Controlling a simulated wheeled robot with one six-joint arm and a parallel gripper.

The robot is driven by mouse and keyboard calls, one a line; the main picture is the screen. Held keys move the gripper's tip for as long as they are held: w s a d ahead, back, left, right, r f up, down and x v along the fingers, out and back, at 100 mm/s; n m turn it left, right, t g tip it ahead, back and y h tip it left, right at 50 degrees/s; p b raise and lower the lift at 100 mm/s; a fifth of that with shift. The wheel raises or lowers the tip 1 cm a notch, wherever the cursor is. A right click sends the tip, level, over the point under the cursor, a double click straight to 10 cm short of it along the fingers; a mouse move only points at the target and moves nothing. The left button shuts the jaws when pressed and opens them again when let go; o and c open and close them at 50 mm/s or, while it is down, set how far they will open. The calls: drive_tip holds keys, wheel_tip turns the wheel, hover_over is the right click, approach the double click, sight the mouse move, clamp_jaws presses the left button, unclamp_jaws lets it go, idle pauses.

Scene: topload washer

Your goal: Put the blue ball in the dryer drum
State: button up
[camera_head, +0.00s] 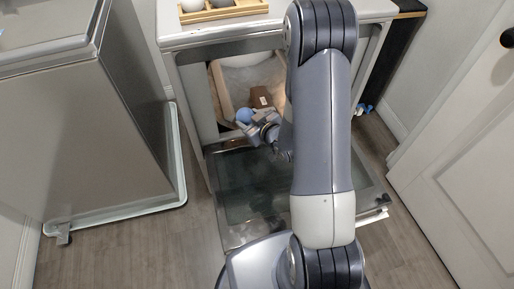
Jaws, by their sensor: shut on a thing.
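The blue ball (243,115) is at the tip of my gripper (250,120), which is shut on it. The ball is at the front opening of the dryer (190,85), before the lit dryer drum (240,75). I cannot tell how far inside the opening it is. The dryer door (235,195) is folded down, and my arm reaches over it. My arm hides the right part of the opening.
A brown thing (260,97) shows inside the opening beside the ball. A wooden tray (228,13) with balls sits on the dryer top. A grey metal appliance (90,130) stands at left, and a white door (465,150) at right. A small blue item (362,108) lies right of the dryer.

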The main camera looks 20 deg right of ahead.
wheel_tip(320, 180, down, 12)
drive_tip(key=w+d+f+n+g+y+b, duration=0.1)
drive_tip(key=w+d+n+y+b, duration=0.15)
drive_tip(key=b, duration=1.05)
drive_tip(key=w, duration=0.2)
drive_tip(key=w+f, duration=0.1)
drive_tip(key=w, duration=0.2)
drive_tip(key=w+f+b, duration=0.1)
drive_tip(key=w, duration=0.2)
drive_tip(key=shift+d+f, duration=0.15)
drive_tip(key=shift+f, duration=0.1)
drive_tip(key=w+p, duration=0.2)
drive_tip(key=w, duration=0.5)
drive_tip(key=shift+f+b, duration=0.5)
drive_tip(key=shift+f, duration=0.35)
drive_tip(key=o, duration=1.1)
drive_tip(key=shift+c, duration=0.2)
